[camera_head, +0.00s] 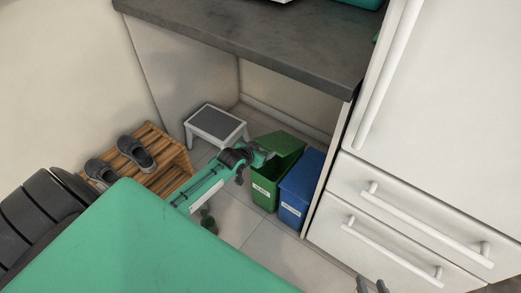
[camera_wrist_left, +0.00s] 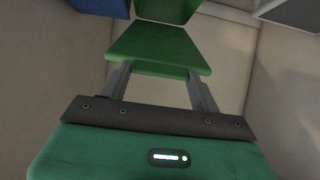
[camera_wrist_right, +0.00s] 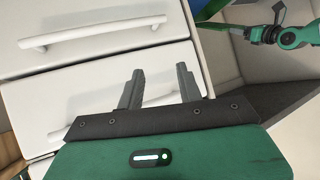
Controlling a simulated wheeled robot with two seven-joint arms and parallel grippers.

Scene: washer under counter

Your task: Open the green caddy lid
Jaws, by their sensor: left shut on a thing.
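The green caddy (camera_head: 264,194) stands on the floor under the counter. Its green lid (camera_head: 287,145) is tilted up, with a dark gap between it and the caddy body. My left gripper (camera_head: 268,156) is at the lid. In the left wrist view the lid (camera_wrist_left: 155,48) lies across the fingertips, and the left gripper (camera_wrist_left: 160,80) is shut on it. My right gripper (camera_wrist_right: 158,85) has its fingers apart with nothing between them, in front of the white drawers. It shows only at the bottom edge of the head view (camera_head: 372,286).
A blue caddy (camera_head: 301,187) stands right beside the green one, close to the cabinet side. A step stool (camera_head: 216,124) is behind my left arm. A wooden rack (camera_head: 168,176) with grey shoes is at left. White drawers (camera_head: 410,215) are at right. The counter (camera_head: 260,40) overhangs.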

